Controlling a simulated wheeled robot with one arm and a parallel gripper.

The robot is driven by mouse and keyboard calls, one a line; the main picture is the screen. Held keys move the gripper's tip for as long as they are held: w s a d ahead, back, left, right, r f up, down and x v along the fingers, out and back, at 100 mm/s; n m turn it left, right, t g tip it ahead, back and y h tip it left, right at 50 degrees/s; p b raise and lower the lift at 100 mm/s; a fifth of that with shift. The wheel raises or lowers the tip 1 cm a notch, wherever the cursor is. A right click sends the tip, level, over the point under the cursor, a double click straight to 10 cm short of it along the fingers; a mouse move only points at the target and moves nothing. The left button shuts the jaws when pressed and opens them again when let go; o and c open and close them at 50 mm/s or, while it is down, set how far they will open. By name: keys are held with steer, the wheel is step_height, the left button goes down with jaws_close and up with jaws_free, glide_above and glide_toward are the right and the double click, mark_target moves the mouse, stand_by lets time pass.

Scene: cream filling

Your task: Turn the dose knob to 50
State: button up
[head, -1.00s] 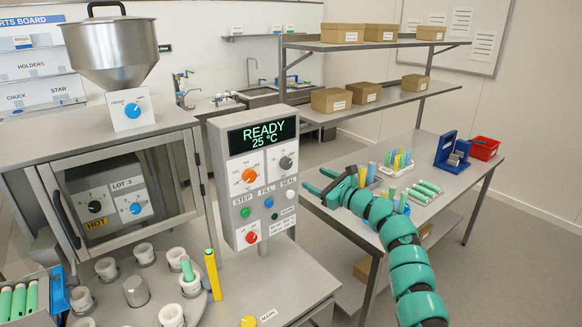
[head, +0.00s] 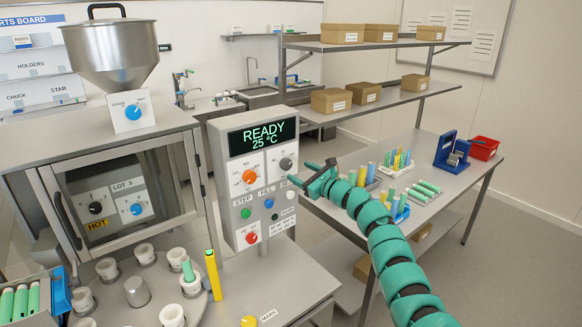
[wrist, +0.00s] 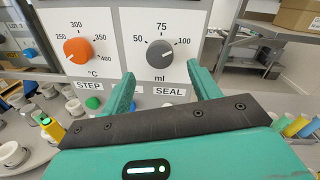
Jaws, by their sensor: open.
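The dose knob is a grey knob (head: 286,164) on the upper right of the control panel. In the wrist view, the grey knob (wrist: 160,53) has 50, 75 and 100 around it and "ml" below. I cannot tell its exact setting. My gripper (head: 308,179) is in front of the panel, just right of and below the knob in the head view. In the wrist view, my gripper (wrist: 160,76) is open and empty, its green fingers pointing at the panel on either side below the knob. The fingers appear apart from the knob.
An orange temperature knob (wrist: 78,50) sits left of the dose knob. STEP, FILL and SEAL buttons and a red knob (head: 252,238) are lower on the panel. The display (head: 262,137) reads READY 25 °C. A table (head: 455,185) with parts stands behind my arm.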

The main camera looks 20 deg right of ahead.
mark_target(288, 165)
steer(key=shift+x, duration=2.4)
steer(key=shift+w+a+b, duration=0.2)
steer(key=shift+w+b, duration=0.1)
steer(key=shift+w, duration=0.1)
steer(key=c, duration=1)
